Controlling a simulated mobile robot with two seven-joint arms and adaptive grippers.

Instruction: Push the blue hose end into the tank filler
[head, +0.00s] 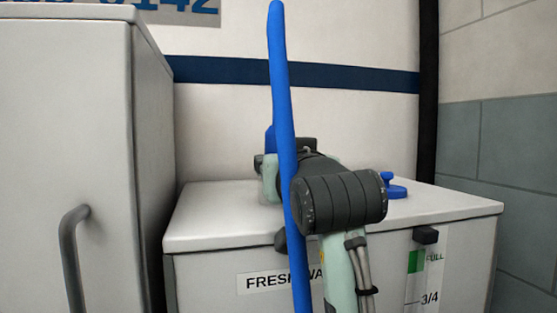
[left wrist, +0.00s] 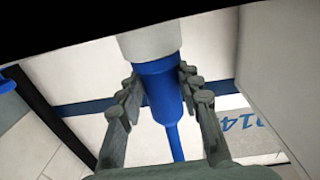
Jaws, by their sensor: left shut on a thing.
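The blue hose (head: 281,90) rises in front of the wall and passes in front of my left arm in the head view. My left gripper (head: 267,178) is above the white tank's (head: 215,213) top, partly hidden by its wrist. In the left wrist view its fingers (left wrist: 160,95) are shut on the blue hose end (left wrist: 158,84), one on each side. A pale grey cylinder (left wrist: 150,43) adjoins the blue collar there. I cannot tell whether it belongs to the hose or the filler. The filler is not clearly visible in the head view. My right gripper is out of view.
A blue cap-like part (head: 394,188) sits on the tank top at right. A tall pale cabinet (head: 70,120) with a grey handle (head: 70,250) stands close at left. The tank front has a level gauge (head: 428,280). The wall with a blue stripe (head: 350,78) is behind.

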